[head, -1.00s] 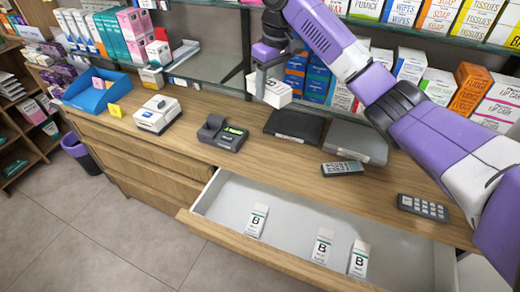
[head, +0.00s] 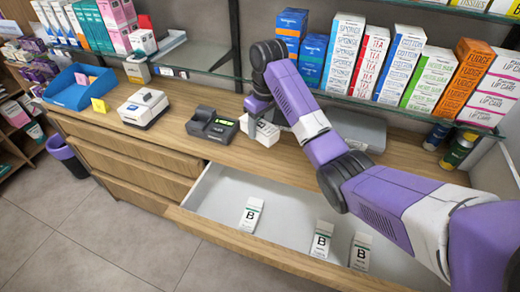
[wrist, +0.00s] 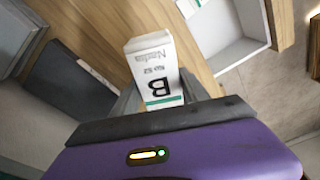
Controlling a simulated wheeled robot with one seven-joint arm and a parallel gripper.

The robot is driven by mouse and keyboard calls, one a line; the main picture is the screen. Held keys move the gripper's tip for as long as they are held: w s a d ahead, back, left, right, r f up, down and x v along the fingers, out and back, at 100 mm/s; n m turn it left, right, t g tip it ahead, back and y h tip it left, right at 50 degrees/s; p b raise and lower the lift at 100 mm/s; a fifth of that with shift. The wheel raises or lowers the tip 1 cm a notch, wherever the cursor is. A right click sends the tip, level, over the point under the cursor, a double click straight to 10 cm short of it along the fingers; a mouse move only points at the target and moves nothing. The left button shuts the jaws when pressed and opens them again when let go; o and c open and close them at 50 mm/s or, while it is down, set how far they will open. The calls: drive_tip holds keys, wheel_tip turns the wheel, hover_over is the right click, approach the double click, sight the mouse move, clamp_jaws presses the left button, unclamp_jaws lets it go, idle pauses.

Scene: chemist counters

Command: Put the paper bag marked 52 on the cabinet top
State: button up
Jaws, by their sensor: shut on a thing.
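My gripper (head: 258,108) is shut on a white box (head: 262,133) and holds it low over or at the wooden counter, just right of the card terminal. Whether the box touches the counter I cannot tell. In the wrist view the box (wrist: 155,62) shows a large B and a green stripe between my gripper's fingers. The open drawer (head: 190,197) below holds more white boxes marked B: one at left (head: 250,216), one in the middle (head: 321,240) and one at right (head: 360,252). I see no paper bag marked 52.
The card terminal (head: 213,125) and a white device (head: 143,107) stand on the counter (head: 180,130). A blue tray (head: 72,92) is at the left end. A glass shelf (head: 380,105) with several boxes overhangs the back. My arm hides much of the counter's right part.

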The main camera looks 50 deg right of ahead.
sight(262, 127)
drive_tip(key=shift+f+p, duration=0.45)
drive_tip(key=shift+f, duration=3.3)
drive_tip(key=shift+f, duration=0.1)
drive_tip(key=o, duration=1.5)
drive_tip(key=r, duration=0.3)
drive_tip(key=s+r, duration=0.1)
drive_tip(key=r, duration=0.7)
drive_tip(key=shift+s+r, duration=0.15)
drive_tip(key=shift+s, duration=0.05)
drive_tip(key=shift+r+p, duration=0.45)
drive_tip(key=shift+p, duration=0.25)
